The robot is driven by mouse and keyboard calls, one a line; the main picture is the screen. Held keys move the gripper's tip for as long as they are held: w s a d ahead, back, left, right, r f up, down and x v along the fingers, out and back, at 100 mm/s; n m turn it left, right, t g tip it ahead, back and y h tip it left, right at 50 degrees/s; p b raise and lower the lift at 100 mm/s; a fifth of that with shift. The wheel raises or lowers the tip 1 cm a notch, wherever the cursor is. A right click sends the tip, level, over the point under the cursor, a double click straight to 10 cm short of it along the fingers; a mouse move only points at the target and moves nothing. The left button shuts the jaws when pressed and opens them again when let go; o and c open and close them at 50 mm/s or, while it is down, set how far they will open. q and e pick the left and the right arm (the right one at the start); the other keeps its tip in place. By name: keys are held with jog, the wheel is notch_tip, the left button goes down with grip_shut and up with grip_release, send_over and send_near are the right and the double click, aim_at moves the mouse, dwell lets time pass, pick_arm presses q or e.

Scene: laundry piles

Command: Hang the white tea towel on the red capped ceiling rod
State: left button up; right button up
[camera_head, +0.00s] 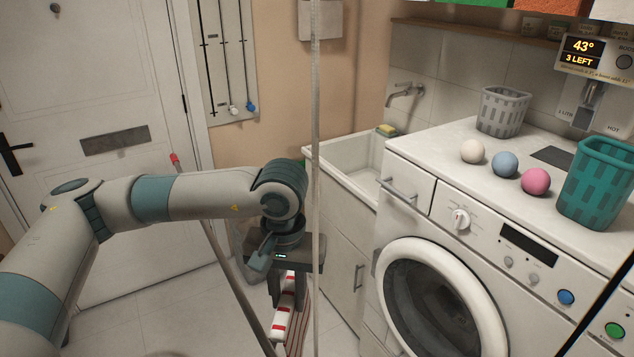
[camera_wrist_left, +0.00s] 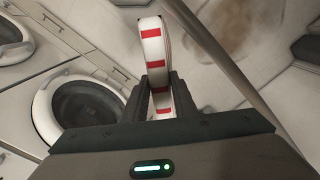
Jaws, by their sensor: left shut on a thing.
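My left gripper (camera_head: 287,293) points down in the middle of the head view and is shut on a white tea towel (camera_head: 281,327) with red bands. In the left wrist view the towel (camera_wrist_left: 155,60) stands up as a narrow folded strip between the fingers (camera_wrist_left: 158,98). A pale rod (camera_head: 232,272) with a red cap (camera_head: 174,158) slants down behind my left arm to the lower middle. The arm hides part of it. The towel is close to the rod in the picture; I cannot tell their depth apart. My right gripper is out of view.
A thin upright pole (camera_head: 316,120) stands just right of my left gripper. A washing machine (camera_head: 437,300) and counter with a teal basket (camera_head: 595,185) and coloured balls fill the right. A sink (camera_head: 335,165) is behind. A white door (camera_head: 85,70) is at left.

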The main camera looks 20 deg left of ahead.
pick_arm(q)
jog(key=w+d+r+n+p, duration=0.1)
jog(key=w+r+n, duration=0.3)
jog(key=r, duration=0.5)
jog(key=w+d+r+n+p, duration=0.2)
jog(key=w+r+n, duration=0.2)
jog(key=r, duration=0.6)
jog(key=shift+r+p, duration=0.2)
jog(key=shift+p, duration=0.2)
